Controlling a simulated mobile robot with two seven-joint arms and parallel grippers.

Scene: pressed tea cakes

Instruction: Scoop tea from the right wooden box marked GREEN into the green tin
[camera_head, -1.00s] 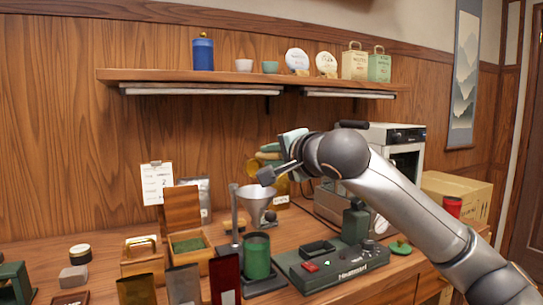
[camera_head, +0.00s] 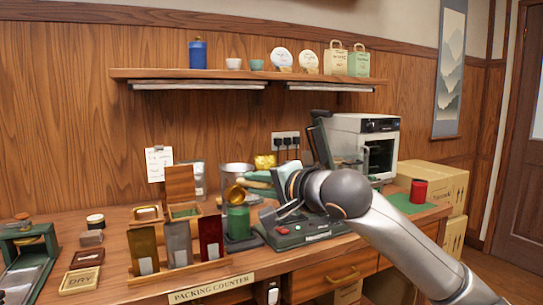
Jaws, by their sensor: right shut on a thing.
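The green tin (camera_head: 238,222) stands on the counter, with the silver funnel (camera_head: 236,170) just above it and partly hidden. My right gripper (camera_head: 262,187) is shut on a brass scoop (camera_head: 234,194). The scoop is tilted in front of the funnel, above the tin; I cannot tell whether tea is in it. The right wooden box (camera_head: 186,215) stands left of the tin with its lid (camera_head: 181,183) raised and green tea (camera_head: 185,211) inside. Its marking is not readable. My left gripper is out of view.
Tall brown, grey and red packets (camera_head: 210,238) stand in front of the boxes. A dark green scale (camera_head: 300,230) lies under my right forearm. A white oven (camera_head: 362,140) stands behind. A green press (camera_head: 28,250) and wooden tray (camera_head: 80,280) are at left.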

